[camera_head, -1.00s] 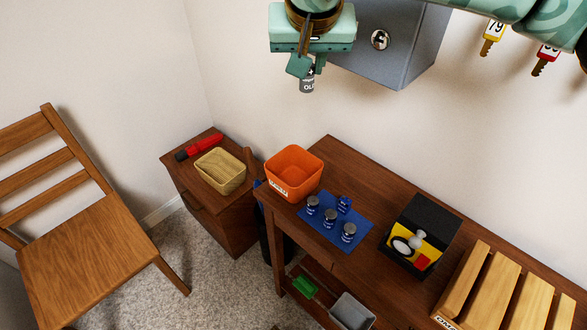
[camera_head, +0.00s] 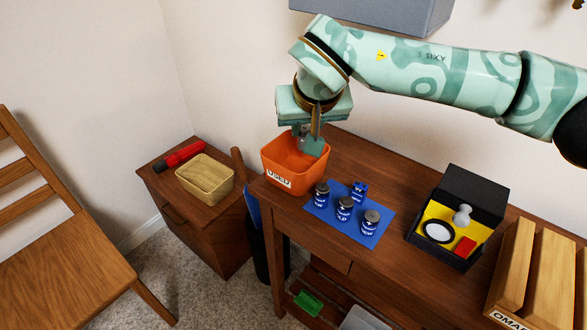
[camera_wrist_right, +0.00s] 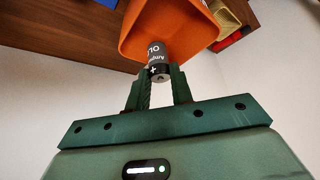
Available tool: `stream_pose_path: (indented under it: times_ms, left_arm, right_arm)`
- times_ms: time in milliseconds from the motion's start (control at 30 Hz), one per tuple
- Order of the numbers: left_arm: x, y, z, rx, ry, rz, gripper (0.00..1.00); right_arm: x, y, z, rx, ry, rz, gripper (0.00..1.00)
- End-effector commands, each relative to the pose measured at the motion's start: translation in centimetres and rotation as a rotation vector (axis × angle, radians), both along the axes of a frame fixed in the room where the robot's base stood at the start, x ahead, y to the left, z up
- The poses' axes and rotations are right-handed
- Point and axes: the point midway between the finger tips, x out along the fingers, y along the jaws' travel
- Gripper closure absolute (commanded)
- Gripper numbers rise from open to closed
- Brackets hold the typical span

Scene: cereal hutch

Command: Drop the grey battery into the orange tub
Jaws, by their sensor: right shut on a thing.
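The orange tub (camera_head: 283,181), labelled "USED", stands at the left end of the wooden table. My right gripper (camera_head: 310,143) is right above its opening, pointing down, with the fingertips at about rim height. In the right wrist view my right gripper (camera_wrist_right: 158,88) is shut on the grey battery (camera_wrist_right: 158,60), which shows between the fingertips with its far end toward the orange tub (camera_wrist_right: 200,35). In the head view the battery is mostly hidden by the fingers and the tub. My left gripper is not in view.
Several blue batteries (camera_head: 344,207) stand on a blue mat (camera_head: 365,237) just right of the tub. A black and yellow box (camera_head: 455,215) and a wooden crate (camera_head: 540,270) stand farther right. A cabinet (camera_head: 195,220) with a woven basket (camera_head: 205,180) is at left.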

Motion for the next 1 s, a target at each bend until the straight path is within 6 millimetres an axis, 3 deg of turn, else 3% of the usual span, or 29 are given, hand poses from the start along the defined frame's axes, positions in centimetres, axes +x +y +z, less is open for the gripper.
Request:
stream_pose_path:
  times_ms: [100,467,500,567,867,1000]
  left_arm:
    - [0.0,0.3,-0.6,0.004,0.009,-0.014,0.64]
    - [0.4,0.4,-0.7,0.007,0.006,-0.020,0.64]
    - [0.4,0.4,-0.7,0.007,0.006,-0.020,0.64]
    - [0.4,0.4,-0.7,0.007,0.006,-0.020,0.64]
    - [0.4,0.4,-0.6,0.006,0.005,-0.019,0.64]
    - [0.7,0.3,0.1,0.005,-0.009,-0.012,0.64]
  right_arm:
    - [0.1,0.0,-1.4,0.001,0.003,0.000,1.00]
    - [0.0,0.0,-1.5,0.001,-0.001,-0.002,1.00]
    - [0.0,0.0,-1.5,0.001,-0.001,-0.002,0.67]
    - [0.0,0.0,-1.5,0.001,-0.001,-0.002,0.52]
    - [-0.1,0.0,-1.3,0.001,-0.001,-0.001,0.52]
    - [-0.9,-0.2,0.4,0.001,-0.006,0.000,0.52]
